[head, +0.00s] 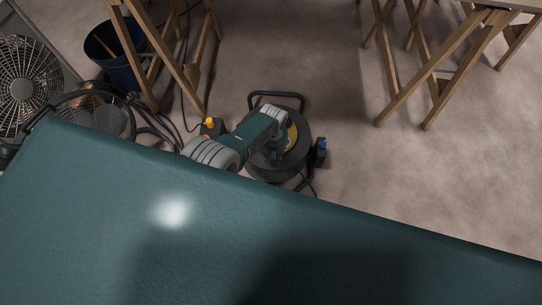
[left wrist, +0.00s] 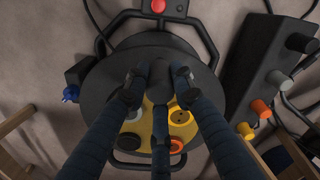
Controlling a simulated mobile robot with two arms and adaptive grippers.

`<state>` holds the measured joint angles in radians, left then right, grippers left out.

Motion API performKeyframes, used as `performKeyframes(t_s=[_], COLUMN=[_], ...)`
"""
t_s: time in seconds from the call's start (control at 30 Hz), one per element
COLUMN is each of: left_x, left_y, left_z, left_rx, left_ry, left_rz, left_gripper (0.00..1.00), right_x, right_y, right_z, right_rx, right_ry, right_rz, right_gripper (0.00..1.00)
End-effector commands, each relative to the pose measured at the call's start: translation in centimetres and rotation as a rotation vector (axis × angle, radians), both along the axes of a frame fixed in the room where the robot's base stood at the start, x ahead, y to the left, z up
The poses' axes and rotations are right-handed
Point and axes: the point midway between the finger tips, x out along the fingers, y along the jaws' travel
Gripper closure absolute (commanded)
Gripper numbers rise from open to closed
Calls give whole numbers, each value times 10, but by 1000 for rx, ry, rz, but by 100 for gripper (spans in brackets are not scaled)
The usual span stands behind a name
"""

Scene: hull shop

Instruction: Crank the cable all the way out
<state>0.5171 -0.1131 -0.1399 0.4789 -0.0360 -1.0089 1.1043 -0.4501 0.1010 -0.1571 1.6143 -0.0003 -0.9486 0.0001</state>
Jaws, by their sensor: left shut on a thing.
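The cable reel (head: 305,150) stands on the floor just beyond the teal surface, a dark drum with a yellow centre and a black carrying frame. In the left wrist view the reel (left wrist: 108,92) fills the middle, and its yellow hub (left wrist: 180,122) carries several round sockets. My left gripper (left wrist: 160,84) is shut on a dark crank knob (left wrist: 160,68) at the drum's face; the fingers hide most of it. In the head view my left arm reaches over the surface's edge and covers part of the reel. Dark cable (head: 308,184) shows beside the reel. My right gripper is not in view.
A teal surface (head: 90,220) fills the foreground. A fan (head: 22,90), a blue bucket (head: 112,62) and loose cables stand at the left. Wooden trestles (head: 440,75) stand at both sides. A black socket strip (left wrist: 262,75) with coloured plugs lies close to the reel.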

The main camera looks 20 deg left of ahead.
Motion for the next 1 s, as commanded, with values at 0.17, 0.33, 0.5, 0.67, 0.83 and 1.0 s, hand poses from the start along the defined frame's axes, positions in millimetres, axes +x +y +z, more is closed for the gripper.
performKeyframes(t_s=[0.17,0.33,0.5,0.67,0.83,1.0], left_x=[-1,0,0,0,1,1], left_y=[-5,-5,-4,-3,-3,-3], left_z=[0,0,0,0,5,19], left_rx=[-9,-9,-6,-5,-5,-6], left_ry=[0,0,-1,-1,-3,-4], left_rz=[-1,-1,0,0,0,-1], left_gripper=[100,64,57,57,57,57], right_x=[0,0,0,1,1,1], right_y=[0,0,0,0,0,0], right_z=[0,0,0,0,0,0], right_rx=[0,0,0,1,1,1], right_ry=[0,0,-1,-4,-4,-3], right_rz=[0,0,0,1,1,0], right_gripper=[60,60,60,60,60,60])
